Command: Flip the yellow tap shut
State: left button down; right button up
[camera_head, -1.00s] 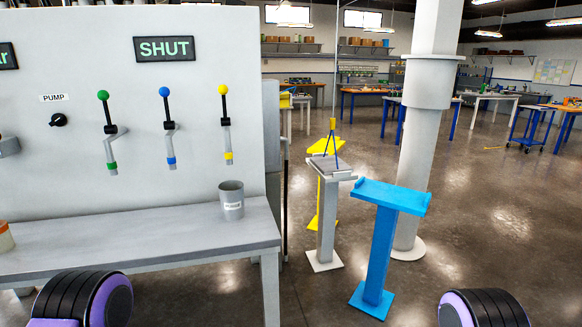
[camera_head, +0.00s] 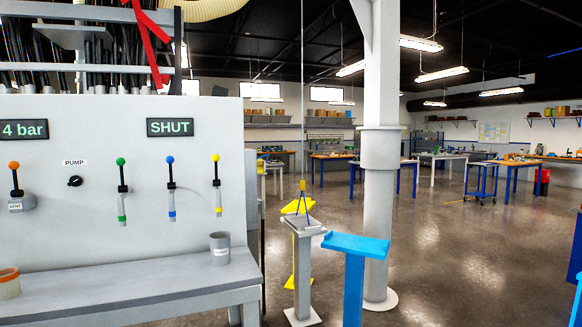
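The yellow tap (camera_head: 217,184) is at the right end of a row of taps on the white panel. Its black lever with a yellow knob stands upright above a pipe with a yellow band. The blue tap (camera_head: 171,188) and the green tap (camera_head: 122,190) are to its left, their levers also up. A display reading SHUT (camera_head: 170,127) is above them. Neither of my grippers shows in the head view.
A grey bench (camera_head: 120,283) runs below the panel, with a grey cup (camera_head: 220,248) near its right end. A blue stand (camera_head: 355,245), a grey stand (camera_head: 302,226) and a white column (camera_head: 380,200) are to the right. Open floor lies beyond.

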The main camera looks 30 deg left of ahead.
aim_at(216, 169)
jog(key=z, duration=0.1)
jog(key=k, duration=0.35)
jog(key=z, duration=0.65)
jog(key=i, duration=1.15)
jog(key=u, duration=1.2)
jog(key=i, duration=0.8)
jog(key=u, duration=0.95)
